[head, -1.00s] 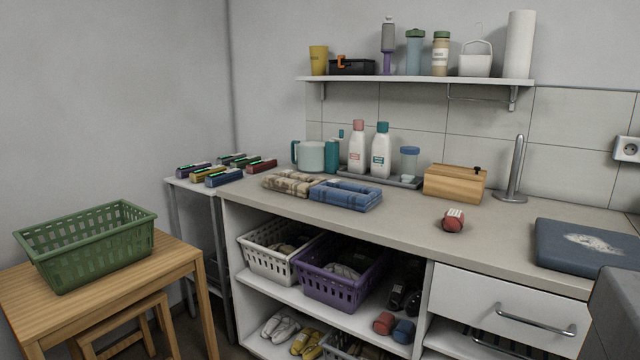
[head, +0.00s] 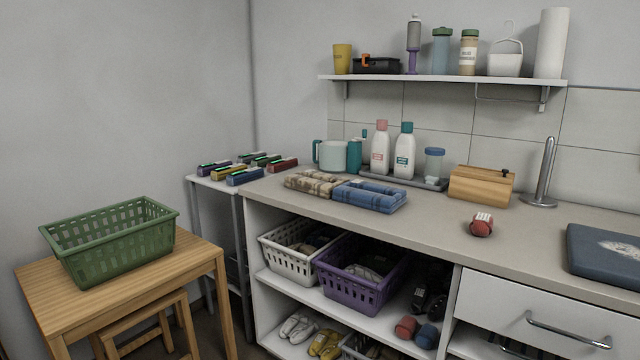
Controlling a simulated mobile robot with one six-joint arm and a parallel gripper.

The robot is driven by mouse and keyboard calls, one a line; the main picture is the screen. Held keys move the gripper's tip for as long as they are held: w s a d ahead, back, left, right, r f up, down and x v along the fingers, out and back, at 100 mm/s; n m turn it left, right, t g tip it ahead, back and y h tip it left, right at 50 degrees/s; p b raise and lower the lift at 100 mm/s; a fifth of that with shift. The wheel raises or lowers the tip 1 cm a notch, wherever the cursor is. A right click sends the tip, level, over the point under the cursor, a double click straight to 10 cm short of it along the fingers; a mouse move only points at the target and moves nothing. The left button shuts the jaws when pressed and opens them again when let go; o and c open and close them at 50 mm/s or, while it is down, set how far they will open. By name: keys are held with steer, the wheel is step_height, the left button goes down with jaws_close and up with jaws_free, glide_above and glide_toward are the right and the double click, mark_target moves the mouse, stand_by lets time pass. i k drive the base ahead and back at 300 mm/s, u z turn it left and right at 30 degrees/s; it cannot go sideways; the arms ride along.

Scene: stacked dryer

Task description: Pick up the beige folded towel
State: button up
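The beige folded towel (head: 314,182), with a brown and cream pattern, lies flat on the countertop near its left end in the head view. A blue plaid folded towel (head: 369,196) lies right beside it on the right, and the two look to be touching or nearly so. My gripper is not in view, so I cannot see its state.
A wooden box (head: 481,185) and a red ball-like item (head: 481,225) sit to the right. The front strip of countertop (head: 420,225) is clear. A green basket (head: 110,243) stands on a wooden table.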

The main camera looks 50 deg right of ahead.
mark_target(316, 183)
steer(key=u, duration=0.05)
steer(key=i, duration=1)
steer(key=z, duration=0.05)
